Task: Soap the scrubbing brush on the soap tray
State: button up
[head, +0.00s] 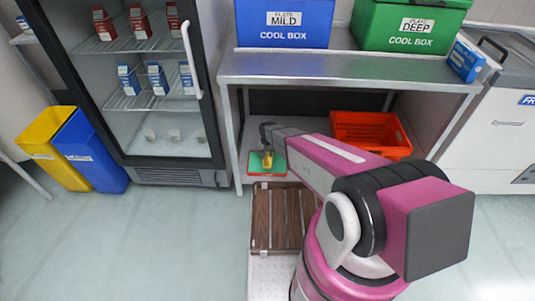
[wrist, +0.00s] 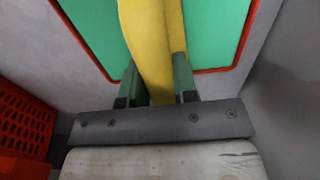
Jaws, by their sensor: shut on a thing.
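The scrubbing brush (wrist: 150,45) shows as a yellow handle in the wrist view, and as a small yellow shape in the head view (head: 267,159). My gripper (wrist: 157,85) is shut on this handle, one finger at each side. The soap tray (wrist: 220,30) is green with a red rim and lies beyond the fingers. In the head view the soap tray (head: 255,163) lies on the lower shelf under the metal table, with my gripper (head: 267,150) over it. The brush's bristles are hidden, so I cannot tell whether they touch the tray.
An orange tote (head: 370,129) stands on the lower shelf to the right; it also shows in the wrist view (wrist: 25,120). The table's left leg (head: 233,140) is close to the tray. A glass-door fridge (head: 150,120) and yellow and blue bins (head: 92,150) stand left.

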jog(key=shift+f, duration=0.6)
dwell(1.4)
jog(key=shift+r, duration=3.6)
